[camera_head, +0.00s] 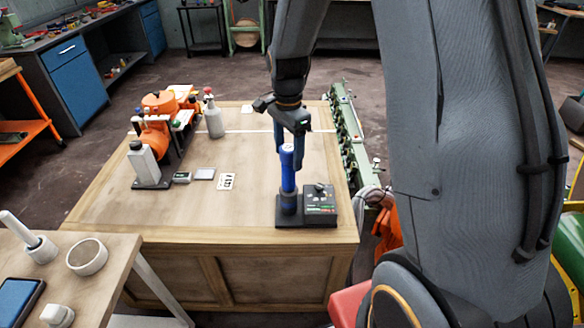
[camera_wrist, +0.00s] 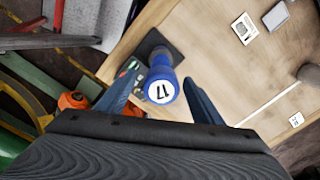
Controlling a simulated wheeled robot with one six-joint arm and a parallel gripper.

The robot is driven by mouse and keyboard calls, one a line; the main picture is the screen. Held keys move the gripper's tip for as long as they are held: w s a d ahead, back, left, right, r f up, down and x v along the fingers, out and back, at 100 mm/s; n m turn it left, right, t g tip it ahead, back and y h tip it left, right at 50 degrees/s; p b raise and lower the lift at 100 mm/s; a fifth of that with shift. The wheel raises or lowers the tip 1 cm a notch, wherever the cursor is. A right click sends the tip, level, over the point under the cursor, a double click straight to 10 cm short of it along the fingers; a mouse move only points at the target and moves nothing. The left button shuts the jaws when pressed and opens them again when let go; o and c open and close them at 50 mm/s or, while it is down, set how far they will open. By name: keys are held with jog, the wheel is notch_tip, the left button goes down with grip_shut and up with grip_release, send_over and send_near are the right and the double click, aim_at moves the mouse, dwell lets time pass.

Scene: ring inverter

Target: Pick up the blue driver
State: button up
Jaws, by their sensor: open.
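My gripper (camera_head: 289,160) points down at the driver's upper end. In the wrist view the open fingers of my gripper (camera_wrist: 158,95) lie one on each side of the driver's capped end. I cannot tell whether either finger touches it. The driver's lower part is partly hidden in the wrist view.
The wooden table (camera_head: 245,190) has clear room left of the driver. A green rail (camera_head: 345,130) runs along the right edge.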

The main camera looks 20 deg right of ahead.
aim_at(288, 171)
jog(key=shift+d+f, duration=0.1)
jog(key=shift+f, duration=0.3)
jog(key=shift+w+f+p, duration=0.1)
jog(key=shift+f+p, duration=1.5)
jog(key=shift+f, duration=1.95)
jog(key=c, duration=1.3)
jog(key=shift+c, duration=0.5)
jog(key=shift+r, duration=0.2)
